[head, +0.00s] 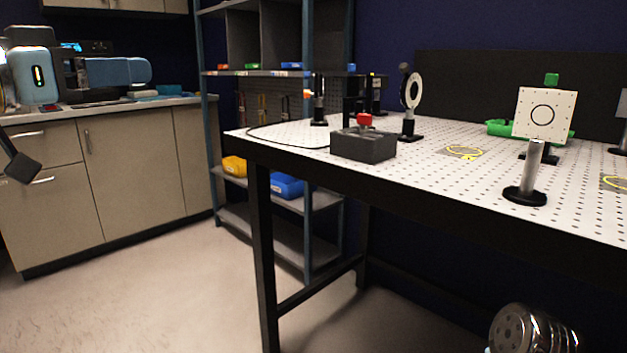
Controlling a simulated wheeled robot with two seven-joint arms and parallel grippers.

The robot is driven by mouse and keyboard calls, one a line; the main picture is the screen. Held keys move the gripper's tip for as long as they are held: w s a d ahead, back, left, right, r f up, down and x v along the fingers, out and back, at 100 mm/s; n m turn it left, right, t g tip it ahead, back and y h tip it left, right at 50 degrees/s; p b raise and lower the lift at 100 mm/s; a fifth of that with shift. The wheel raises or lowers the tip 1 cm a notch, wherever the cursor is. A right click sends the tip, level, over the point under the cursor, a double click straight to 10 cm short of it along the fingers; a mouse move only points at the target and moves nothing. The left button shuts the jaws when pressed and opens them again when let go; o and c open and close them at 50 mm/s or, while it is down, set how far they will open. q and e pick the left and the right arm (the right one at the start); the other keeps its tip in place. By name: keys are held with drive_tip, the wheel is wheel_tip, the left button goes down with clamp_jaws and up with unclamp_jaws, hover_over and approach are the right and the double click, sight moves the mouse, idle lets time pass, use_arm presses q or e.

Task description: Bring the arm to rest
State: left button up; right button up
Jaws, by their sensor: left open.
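My left gripper (20,165) shows only in part, as a dark piece at the left edge of the head view. It is open, with nothing seen in it. It hangs in front of the beige cabinets (140,180), well left of the perforated table (440,160), and does not appear to touch anything.
The table carries a grey box with a red knob (364,146), a post (532,175), a square target plate (543,115) and a round optic (411,92). A shelf rack (275,200) stands behind. The floor (150,300) at front left is clear.

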use_arm(q)
drive_tip(key=w+d+f+n+g+y+p, duration=0.1)
drive_tip(key=w+d+f, duration=0.1)
drive_tip(key=w+f, duration=0.6)
drive_tip(key=w+d+f+n+g+y, duration=0.15)
drive_tip(key=w+f, duration=0.25)
drive_tip(key=f, duration=0.7)
drive_tip(key=w+d+f+n+g+y+p, duration=0.1)
drive_tip(key=w+f+n+g+y, duration=0.1)
drive_tip(key=w+f, duration=0.65)
wheel_tip(320, 180, down, 14)
drive_tip(key=d+f+n+g, duration=0.1)
drive_tip(key=g, duration=0.1)
drive_tip(key=s+d+f+n+g+y+p, duration=0.15)
drive_tip(key=s+f, duration=0.35)
drive_tip(key=f, duration=0.7)
drive_tip(key=s+d+f+g, duration=0.15)
drive_tip(key=s+f, duration=0.35)
drive_tip(key=f, duration=0.6)
drive_tip(key=s+d+f+g, duration=0.1)
drive_tip(key=s+f+g, duration=0.1)
drive_tip(key=s+f, duration=0.5)
drive_tip(key=s+d+f+n+g+p, duration=0.1)
drive_tip(key=s+f, duration=0.5)
drive_tip(key=s, duration=0.7)
drive_tip(key=shift+s+d+f+g, duration=0.35)
drive_tip(key=shift+d+g, duration=0.3)
drive_tip(key=shift+g, duration=0.2)
drive_tip(key=shift+w, duration=0.1)
